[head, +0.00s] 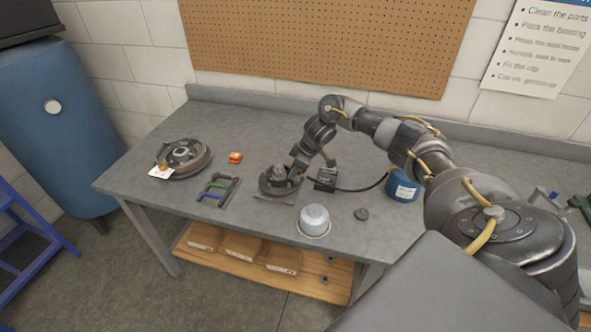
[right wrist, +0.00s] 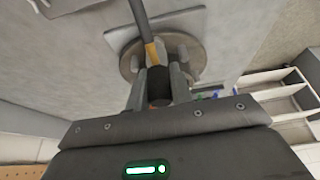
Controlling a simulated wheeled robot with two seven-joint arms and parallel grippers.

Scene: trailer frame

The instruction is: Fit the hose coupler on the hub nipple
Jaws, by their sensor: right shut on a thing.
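My right gripper (head: 297,170) is low over the round hub (head: 268,184) on the bench. The right wrist view shows the gripper (right wrist: 158,82) shut on the hose coupler (right wrist: 158,88), a dark cylinder between the fingers. A yellow collar (right wrist: 152,54) and the dark hose (right wrist: 141,20) extend from it across the hub face (right wrist: 190,48). The fingers and coupler hide part of the hub. I cannot see the nipple clearly, nor tell whether the coupler touches it. In the head view the black hose (head: 362,190) runs towards a blue can (head: 404,191). My left gripper is not in view.
A dark block (head: 326,179) is right of the hub. A grey cap (head: 314,217) and dark disc (head: 361,214) lie in front. Left are a rack (head: 217,189) with coloured bars, an orange part (head: 235,158) and a drum assembly (head: 186,155). The front left bench is clear.

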